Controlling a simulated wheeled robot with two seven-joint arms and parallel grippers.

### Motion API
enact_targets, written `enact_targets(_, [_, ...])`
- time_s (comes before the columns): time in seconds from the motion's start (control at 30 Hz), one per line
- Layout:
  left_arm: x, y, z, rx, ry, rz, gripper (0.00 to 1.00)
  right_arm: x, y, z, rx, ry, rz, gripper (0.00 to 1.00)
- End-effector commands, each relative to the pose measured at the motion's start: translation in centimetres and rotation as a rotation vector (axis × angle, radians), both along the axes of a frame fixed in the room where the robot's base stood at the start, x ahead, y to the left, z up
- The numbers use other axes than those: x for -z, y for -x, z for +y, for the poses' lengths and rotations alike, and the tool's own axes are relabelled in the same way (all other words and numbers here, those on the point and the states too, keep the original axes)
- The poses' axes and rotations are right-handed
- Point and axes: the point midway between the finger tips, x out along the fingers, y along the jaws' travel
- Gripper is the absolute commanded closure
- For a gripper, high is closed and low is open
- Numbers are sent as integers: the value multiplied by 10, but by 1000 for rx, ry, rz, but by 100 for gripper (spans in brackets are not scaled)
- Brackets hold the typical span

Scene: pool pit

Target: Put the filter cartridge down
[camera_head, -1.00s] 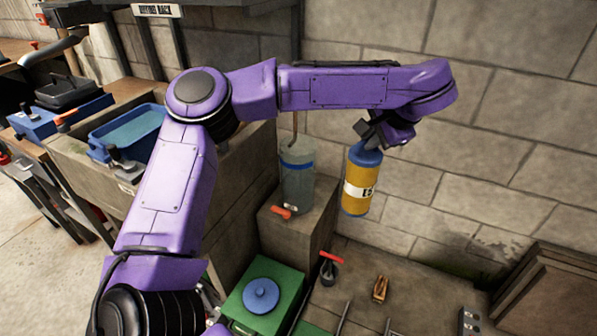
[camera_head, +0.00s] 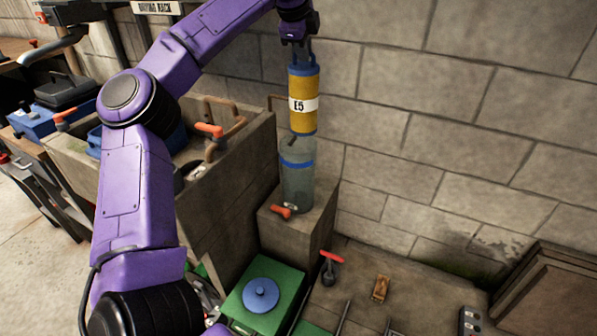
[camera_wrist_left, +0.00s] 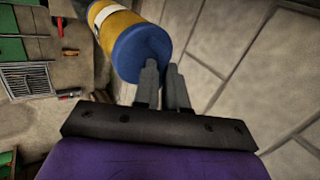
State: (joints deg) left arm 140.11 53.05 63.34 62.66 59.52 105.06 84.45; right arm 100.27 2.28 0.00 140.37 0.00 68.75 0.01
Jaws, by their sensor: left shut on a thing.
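The filter cartridge (camera_head: 304,88) is a yellow cylinder with blue ends and a white band marked E5. It hangs upright from my left gripper (camera_head: 297,50), whose fingers are shut at its top end. In the left wrist view the cartridge (camera_wrist_left: 118,32) shows its blue end beside the fingertips (camera_wrist_left: 164,75); the exact grip point is partly hidden. In the head view the cartridge's lower end overlaps the top of a clear cylinder (camera_head: 297,183) with a blue ring. I cannot tell whether they touch. My right gripper is out of view.
The clear cylinder stands on a concrete block (camera_head: 308,226) with a red-orange handle (camera_head: 281,211) at its front. A concrete trough (camera_head: 225,185) with pipes and orange valves is to the left. A green box with a blue lid (camera_head: 261,294) is in front. A block wall stands behind.

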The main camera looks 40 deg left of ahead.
Motion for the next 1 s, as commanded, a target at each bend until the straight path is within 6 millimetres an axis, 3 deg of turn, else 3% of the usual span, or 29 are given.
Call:
enact_targets(0.17, [-6, 0, 16, 90, -1, -1, 100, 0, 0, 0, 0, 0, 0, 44])
enact_targets(0.27, [1, 0, 18, 107, -2, 1, 100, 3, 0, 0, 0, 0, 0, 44])
enact_targets(1.0, [189, 1, 18, 107, -2, 4, 100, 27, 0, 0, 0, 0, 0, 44])
